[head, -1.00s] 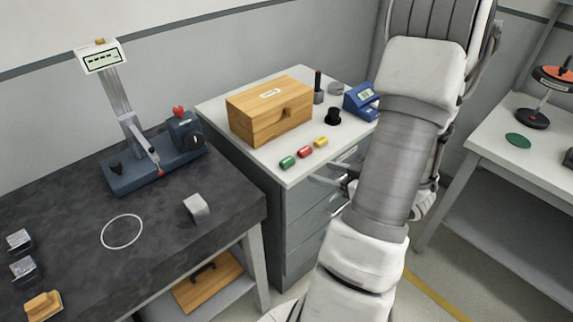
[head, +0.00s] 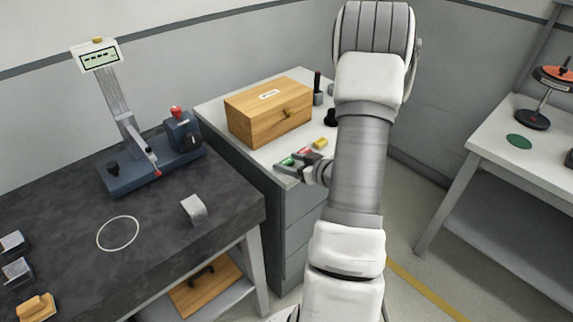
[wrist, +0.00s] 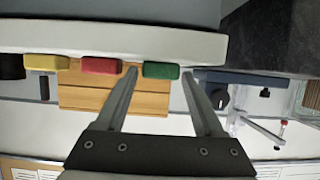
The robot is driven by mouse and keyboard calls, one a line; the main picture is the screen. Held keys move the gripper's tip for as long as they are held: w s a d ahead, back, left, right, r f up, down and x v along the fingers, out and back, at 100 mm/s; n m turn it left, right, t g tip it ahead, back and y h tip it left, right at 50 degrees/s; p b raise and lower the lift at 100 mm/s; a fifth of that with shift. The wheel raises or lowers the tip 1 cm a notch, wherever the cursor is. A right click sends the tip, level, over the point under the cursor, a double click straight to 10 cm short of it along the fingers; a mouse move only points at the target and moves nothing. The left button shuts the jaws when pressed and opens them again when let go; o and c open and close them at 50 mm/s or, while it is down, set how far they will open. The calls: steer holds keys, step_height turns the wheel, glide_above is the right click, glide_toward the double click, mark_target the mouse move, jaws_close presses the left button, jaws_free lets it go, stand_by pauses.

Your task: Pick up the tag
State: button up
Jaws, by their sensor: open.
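Three small coloured tags lie in a row near the front edge of the grey cabinet's white top. The green tag (head: 286,161) is leftmost in the head view, the red tag (head: 305,151) is in the middle and the yellow tag (head: 320,143) is rightmost. My gripper (head: 293,165) is open at that edge, close to the green tag. In the wrist view, the green tag (wrist: 161,71) appears between the two fingertips (wrist: 159,76), with the red tag (wrist: 101,66) just outside one finger and the yellow tag (wrist: 46,62) farther off. No tag looks gripped.
A wooden box (head: 268,111) stands behind the tags. A black cup (head: 331,117) and a dark upright post (head: 317,88) stand to the right. The dark workbench (head: 150,225) at left carries a gauge stand (head: 155,165) and metal blocks. A white table (head: 490,145) is at right.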

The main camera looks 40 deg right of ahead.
steer(key=c, duration=1.1)
